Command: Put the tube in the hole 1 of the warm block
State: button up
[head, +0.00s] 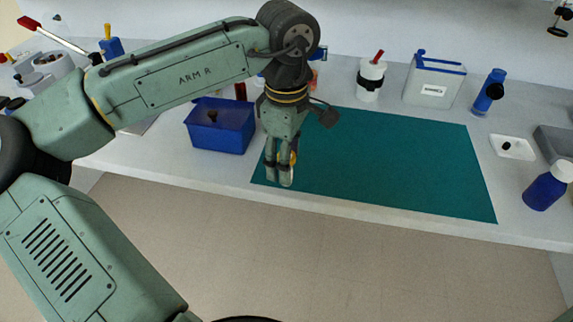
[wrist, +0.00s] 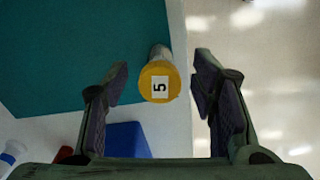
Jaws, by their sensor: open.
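The tube (wrist: 159,80) shows in the wrist view with a round yellow cap marked 5 and a pale body, seen nearly end-on from its cap. It is between my two open fingers, with a gap on both sides. In the head view my gripper (head: 279,180) points down at the left front edge of the green mat. A bit of the tube's yellow (head: 293,157) shows behind the fingers there, and the rest is hidden. My gripper (wrist: 160,98) is open and empty. I cannot make out a warm block with numbered holes in either view.
A blue bin (head: 220,126) stands just left of my gripper. The green mat (head: 400,160) is otherwise bare. Behind it stand a white jar (head: 370,80) and a white-and-blue box (head: 434,82). At right are a white dish (head: 513,148) and a blue bottle (head: 546,187).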

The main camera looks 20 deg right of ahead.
jog(key=shift+c, duration=0.4)
jog(key=c, duration=1.1)
jog(key=shift+c, duration=0.2)
jog(key=shift+r, duration=0.2)
